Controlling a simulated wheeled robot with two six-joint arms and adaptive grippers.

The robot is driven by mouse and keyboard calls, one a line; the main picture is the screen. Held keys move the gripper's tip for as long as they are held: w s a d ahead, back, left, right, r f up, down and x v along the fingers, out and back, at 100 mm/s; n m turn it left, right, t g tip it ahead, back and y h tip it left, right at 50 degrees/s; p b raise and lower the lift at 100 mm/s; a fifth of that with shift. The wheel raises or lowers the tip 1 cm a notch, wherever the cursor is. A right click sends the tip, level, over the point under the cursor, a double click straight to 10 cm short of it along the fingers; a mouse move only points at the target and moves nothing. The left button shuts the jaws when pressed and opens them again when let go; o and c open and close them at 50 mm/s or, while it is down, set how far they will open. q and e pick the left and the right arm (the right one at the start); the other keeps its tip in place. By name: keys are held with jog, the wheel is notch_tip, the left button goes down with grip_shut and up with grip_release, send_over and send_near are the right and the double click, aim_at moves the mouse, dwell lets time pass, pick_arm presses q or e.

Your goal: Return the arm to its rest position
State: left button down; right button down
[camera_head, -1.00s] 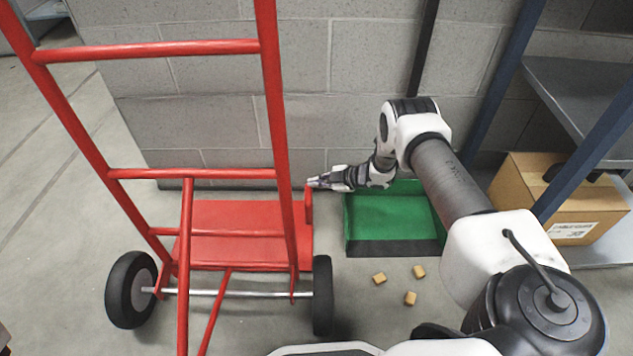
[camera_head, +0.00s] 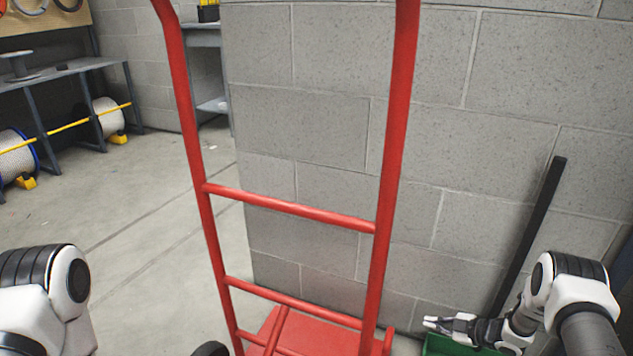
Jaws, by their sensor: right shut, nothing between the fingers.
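My right arm (camera_head: 573,285) comes in at the lower right. A link of my left arm (camera_head: 40,290) shows at the lower left. My left gripper is out of the picture.
The red hand truck stands upright in front of a grey block wall (camera_head: 480,110). A black pole (camera_head: 530,235) leans on the wall at right. At far left, a bench (camera_head: 70,70) stands over cable reels (camera_head: 108,118). The floor (camera_head: 150,190) between is clear.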

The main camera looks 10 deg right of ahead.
jog(key=s+a+f+m+g+h+p, duration=0.1)
jog(key=s+a+m+g, duration=0.1)
jog(key=s+a+m, duration=0.55)
jog(key=s+a+f+m+g+h, duration=0.15)
jog(key=s+a, duration=0.25)
jog(key=a, duration=0.6)
jog(key=s+a+r+m+g+h+p, duration=0.1)
jog(key=s+r+m+g+h, duration=0.15)
jog(key=s, duration=0.75)
jog(key=s+a+r+m+g+h, duration=0.1)
jog(key=s+r+m+g, duration=0.2)
jog(key=s, duration=0.7)
notch_tip(320, 180, up, 39)
jog(key=s+p, duration=0.2)
jog(key=p, duration=3.6)
jog(key=shift+d+f+g+h, duration=0.2)
jog(key=shift+d+g+h, duration=0.05)
jog(key=shift+g+h, duration=0.15)
